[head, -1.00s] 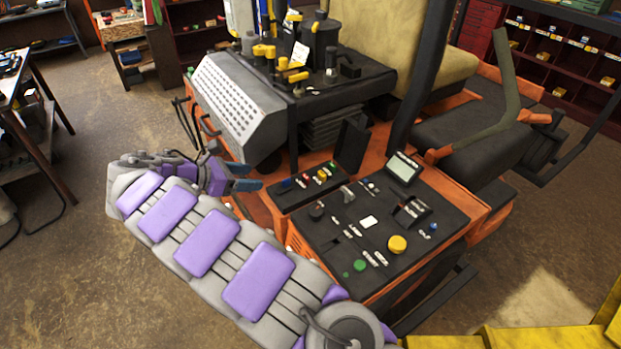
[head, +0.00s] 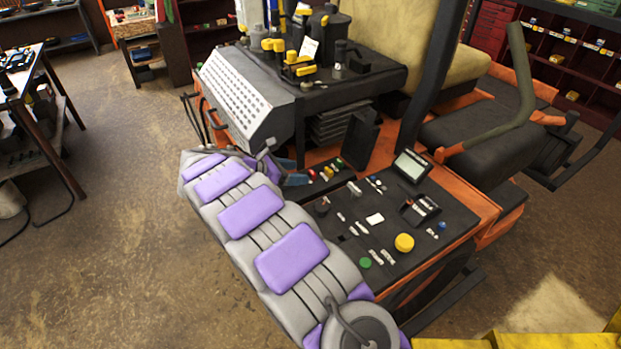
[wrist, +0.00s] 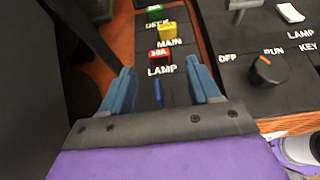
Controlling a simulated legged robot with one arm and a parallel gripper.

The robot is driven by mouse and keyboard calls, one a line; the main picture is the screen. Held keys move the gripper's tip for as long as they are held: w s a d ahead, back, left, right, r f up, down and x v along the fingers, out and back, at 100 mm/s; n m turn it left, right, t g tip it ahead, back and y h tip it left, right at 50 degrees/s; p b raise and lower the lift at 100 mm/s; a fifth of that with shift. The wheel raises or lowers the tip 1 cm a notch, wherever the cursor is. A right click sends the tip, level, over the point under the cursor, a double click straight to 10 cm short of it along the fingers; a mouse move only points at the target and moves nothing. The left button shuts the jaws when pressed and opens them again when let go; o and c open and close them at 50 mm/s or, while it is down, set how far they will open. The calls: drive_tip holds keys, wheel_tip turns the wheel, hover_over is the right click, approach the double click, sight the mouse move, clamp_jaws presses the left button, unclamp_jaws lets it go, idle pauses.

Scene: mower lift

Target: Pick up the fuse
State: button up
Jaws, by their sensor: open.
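A row of fuses sits on a narrow black panel. In the wrist view I see a green fuse (wrist: 154,13), a yellow fuse (wrist: 167,31) and a red fuse (wrist: 159,56) marked 10A, above the word LAMP. A thin blue piece (wrist: 157,93), perhaps a blue fuse, shows nearer the gripper base, mostly hidden. My gripper (wrist: 159,75) is open, with its blue fingers either side of the panel strip and nothing visibly held. In the head view the red fuse (head: 312,175), yellow fuse (head: 328,172) and green fuse (head: 339,163) show beside my partly hidden gripper (head: 292,176).
An upright black block (head: 361,142) stands behind the fuses. A perforated grey cover (head: 245,95) rises behind my arm.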

sight(310, 173)
drive_tip(key=b+x, duration=0.1)
drive_tip(key=x, duration=0.3)
drive_tip(key=shift+w+a+f, duration=0.1)
drive_tip(key=shift+a+f, duration=0.05)
drive_tip(key=shift+w+d+f, duration=0.1)
drive_tip(key=shift+w+d, duration=0.05)
drive_tip(key=shift+d, duration=0.15)
drive_tip(key=shift+a, duration=0.1)
drive_tip(key=c, duration=1.1)
